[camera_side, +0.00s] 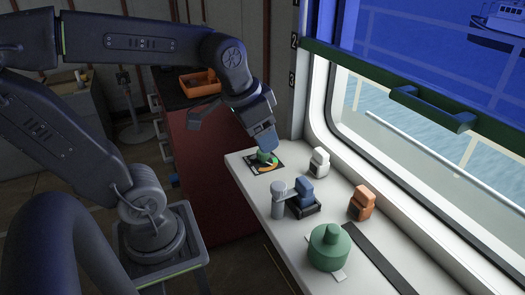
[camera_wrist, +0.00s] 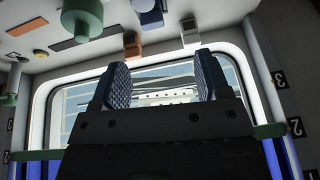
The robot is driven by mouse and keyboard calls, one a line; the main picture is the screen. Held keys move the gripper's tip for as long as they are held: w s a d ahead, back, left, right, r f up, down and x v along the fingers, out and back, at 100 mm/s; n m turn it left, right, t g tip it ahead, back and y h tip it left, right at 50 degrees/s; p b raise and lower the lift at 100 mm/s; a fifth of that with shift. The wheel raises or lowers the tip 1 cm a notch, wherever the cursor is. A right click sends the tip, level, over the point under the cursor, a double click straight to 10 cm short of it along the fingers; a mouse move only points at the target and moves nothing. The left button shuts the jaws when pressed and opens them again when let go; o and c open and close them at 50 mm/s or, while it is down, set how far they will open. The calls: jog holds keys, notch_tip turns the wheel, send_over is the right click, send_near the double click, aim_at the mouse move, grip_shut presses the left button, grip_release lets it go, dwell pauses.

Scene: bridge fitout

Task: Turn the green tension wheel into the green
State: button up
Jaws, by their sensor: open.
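The small green wheel (camera_side: 264,155) sits on a dark square dial plate (camera_side: 252,168) at the far end of the white bench. A coloured arc, mostly yellow and orange, shows on the plate. My gripper (camera_side: 266,145) points down right over the wheel and hides part of it. I cannot tell whether the fingers touch it. In the wrist view my gripper (camera_wrist: 162,82) has its two blue fingers apart, with the window between them. I cannot make out the wheel or its dial in the wrist view.
Along the bench (camera_side: 245,185) stand a white block (camera_side: 319,162), a blue-topped device (camera_side: 305,191) with a grey post (camera_side: 278,200), an orange block (camera_side: 361,203) and a large green knobbed cylinder (camera_side: 329,248). The window (camera_side: 400,130) with a green-barred blue blind (camera_side: 430,40) borders the bench.

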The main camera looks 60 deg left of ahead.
jog(key=w+a+f+g, duration=0.2)
jog(key=w+a+g, duration=0.1)
jog(key=w+a, duration=0.55)
jog(key=m+g, duration=0.1)
send_over(263, 156)
jog(key=a, duration=0.2)
notch_tip(263, 156, down, 5)
jog(key=shift+h, duration=0.3)
jog(key=f, duration=1.3)
jog(key=shift+w+f, duration=0.2)
jog(key=shift+w, duration=0.05)
jog(key=shift+d, duration=0.1)
jog(key=c, duration=0.9)
